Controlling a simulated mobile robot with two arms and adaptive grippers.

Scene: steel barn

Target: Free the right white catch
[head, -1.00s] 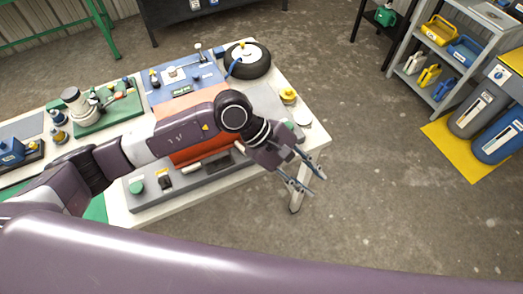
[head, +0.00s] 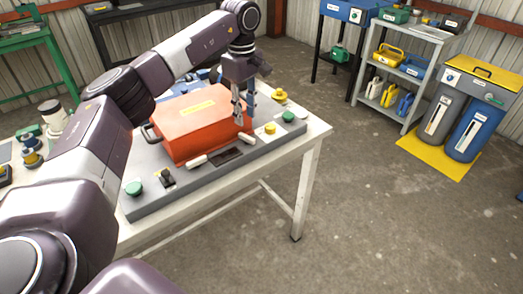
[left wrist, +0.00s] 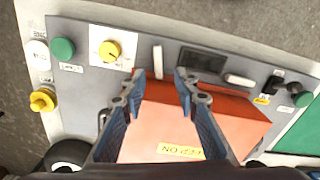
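The orange-red box (head: 195,118) with a yellow label sits on a grey panel (head: 150,200). The right white catch (head: 246,137) is at its front right; in the left wrist view this catch (left wrist: 157,62) points straight away from the box edge. The left white catch (head: 197,162) lies along the box front; it also shows in the left wrist view (left wrist: 240,80). My left gripper (head: 243,121) points down at the box's front right edge. In the left wrist view its open fingers (left wrist: 158,75) stand either side of the right catch's near end, with gaps visible. My right gripper is out of view.
The panel has a dark display (head: 227,156), a yellow knob (head: 270,128), green buttons (head: 288,116) and a black switch (head: 166,177). A yellow mushroom button (head: 279,94) stands at the table's right.

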